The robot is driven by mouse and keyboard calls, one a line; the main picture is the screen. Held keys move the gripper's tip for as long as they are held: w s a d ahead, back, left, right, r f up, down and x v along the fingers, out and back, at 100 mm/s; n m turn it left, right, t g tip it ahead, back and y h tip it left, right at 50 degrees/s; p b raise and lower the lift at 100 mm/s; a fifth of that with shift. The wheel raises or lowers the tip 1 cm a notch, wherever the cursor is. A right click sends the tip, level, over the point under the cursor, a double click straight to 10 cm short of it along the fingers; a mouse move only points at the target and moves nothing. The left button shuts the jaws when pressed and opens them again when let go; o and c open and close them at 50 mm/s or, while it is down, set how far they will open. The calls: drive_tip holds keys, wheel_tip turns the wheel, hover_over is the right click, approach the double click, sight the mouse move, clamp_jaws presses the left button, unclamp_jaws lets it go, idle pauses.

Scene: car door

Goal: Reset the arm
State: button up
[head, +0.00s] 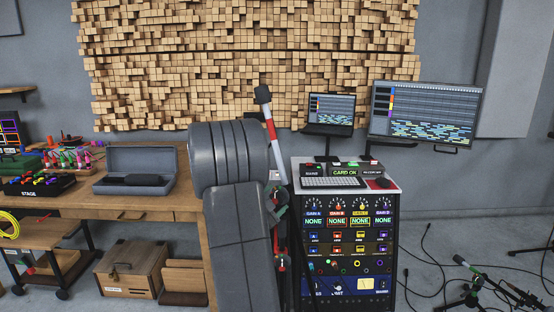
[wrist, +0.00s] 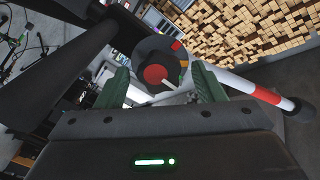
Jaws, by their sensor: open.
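My gripper (wrist: 161,70) is open in the wrist view, with its two green fingers apart. A round dark part with a red centre (wrist: 154,74) shows beyond and between the fingers. I see nothing clearly gripped. A red-and-white striped rod with a dark tip (head: 269,128) rises there. The rod also shows to the right of the fingers in the wrist view (wrist: 250,88).
A rack with knobs and lit labels (head: 347,240) stands right of the arm, with a keyboard (head: 333,181) on top. A wooden desk (head: 75,206) with a grey open case (head: 136,170) is at left. Cables and a small stand (head: 480,285) lie on the floor at right.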

idle(0.4)
drive_tip(key=v, duration=1.3)
drive_tip(key=x, duration=1.3)
drive_tip(key=shift+w+d, duration=0.1)
drive_tip(key=shift+w, duration=0.05)
drive_tip(key=shift+r+n+p, duration=0.2)
drive_tip(key=shift+n+p, duration=0.1)
drive_tip(key=shift+p, duration=0.4)
drive_tip(key=shift+r+n+p, duration=0.1)
drive_tip(key=shift+n+p, duration=0.5)
drive_tip(key=shift+p, duration=0.3)
drive_tip(key=n+p, duration=0.6)
drive_tip(key=p, duration=0.5)
drive_tip(key=b+v, duration=0.3)
drive_tip(key=v, duration=1)
drive_tip(key=shift+f, duration=0.25)
drive_tip(key=shift+f, duration=0.1)
